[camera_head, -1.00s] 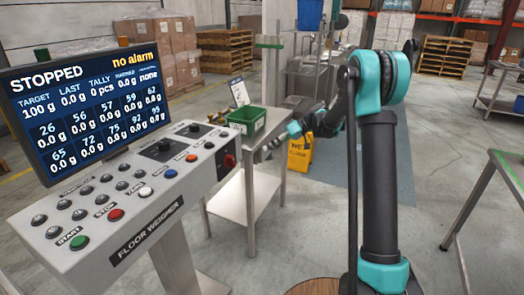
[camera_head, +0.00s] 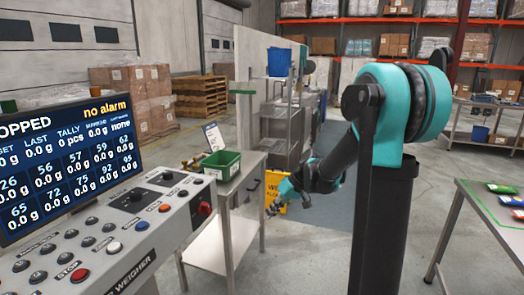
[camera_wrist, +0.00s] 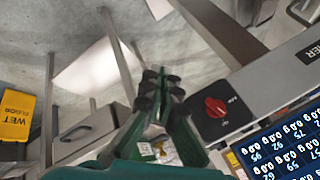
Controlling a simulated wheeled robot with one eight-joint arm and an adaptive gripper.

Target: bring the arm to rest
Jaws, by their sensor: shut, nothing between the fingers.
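My arm stands on the right of the head view, its teal elbow high and its forearm reaching away to the left. My gripper (camera_head: 272,208) is small there, beside the right side of a small steel table (camera_head: 240,186), pointing down and left. In the wrist view my gripper (camera_wrist: 158,75) has its dark green fingers together, with nothing between them. Whether it touches the table cannot be told.
The floor weigher console (camera_head: 110,235) with its screen (camera_head: 70,165) reading STOPPED is at left. A green bin (camera_head: 222,166) sits on the small table. A yellow wet floor sign (camera_head: 276,188) stands behind my gripper. Another table (camera_head: 470,230) is at right.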

